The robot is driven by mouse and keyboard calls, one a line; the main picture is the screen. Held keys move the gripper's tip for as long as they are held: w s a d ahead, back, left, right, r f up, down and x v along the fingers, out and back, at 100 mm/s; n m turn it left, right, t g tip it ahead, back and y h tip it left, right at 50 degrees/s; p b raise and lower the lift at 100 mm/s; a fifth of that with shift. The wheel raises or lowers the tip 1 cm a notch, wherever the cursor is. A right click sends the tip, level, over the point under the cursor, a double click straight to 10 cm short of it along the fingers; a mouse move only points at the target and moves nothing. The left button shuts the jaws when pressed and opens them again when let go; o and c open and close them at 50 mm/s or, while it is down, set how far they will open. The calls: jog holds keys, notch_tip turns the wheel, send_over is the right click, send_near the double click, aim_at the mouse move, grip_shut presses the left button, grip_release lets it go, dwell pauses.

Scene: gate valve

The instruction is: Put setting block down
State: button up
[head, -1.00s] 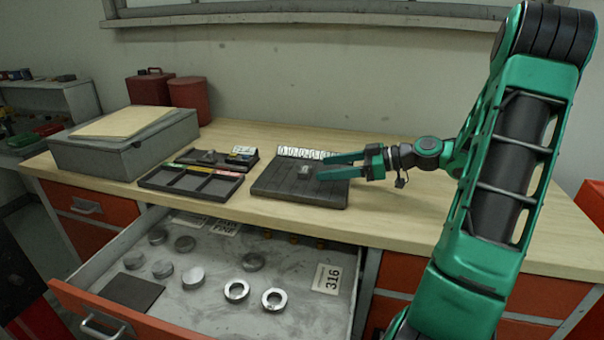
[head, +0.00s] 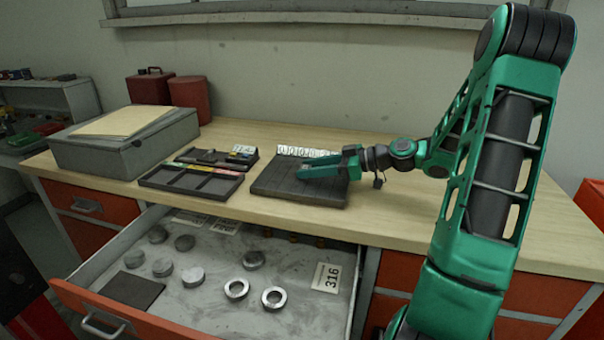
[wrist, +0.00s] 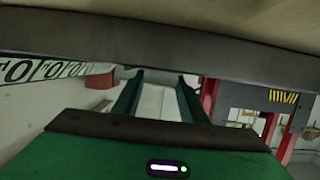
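My gripper (head: 302,171) is low over the right part of a dark mat (head: 275,187) on the bench, pointing left. Its two green fingers stand apart in the wrist view (wrist: 160,85), with a pale surface between them. A small grey block (head: 304,166), which may be the setting block, shows at the fingertips in the head view. The fingers cover much of it. I cannot tell whether they touch it. No block can be made out between the fingers in the wrist view.
A row of white number tags (head: 300,151) stands behind the mat. A dark compartment tray (head: 192,181) and a smaller dark holder (head: 222,160) lie to its left. A grey box (head: 125,150) stands further left. The open drawer (head: 215,265) below holds discs and rings.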

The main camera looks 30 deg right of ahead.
jog(key=c, duration=0.5)
jog(key=shift+o, duration=0.2)
jog(key=shift+r, duration=0.15)
jog(key=shift+r, duration=0.6)
notch_tip(320, 180, up, 3)
jog(key=shift+f, duration=0.1)
jog(key=s+a+r, duration=0.4)
jog(key=a+r, duration=0.2)
jog(key=a, duration=0.5)
jog(key=shift+r, duration=0.35)
jog(key=shift+s, duration=0.1)
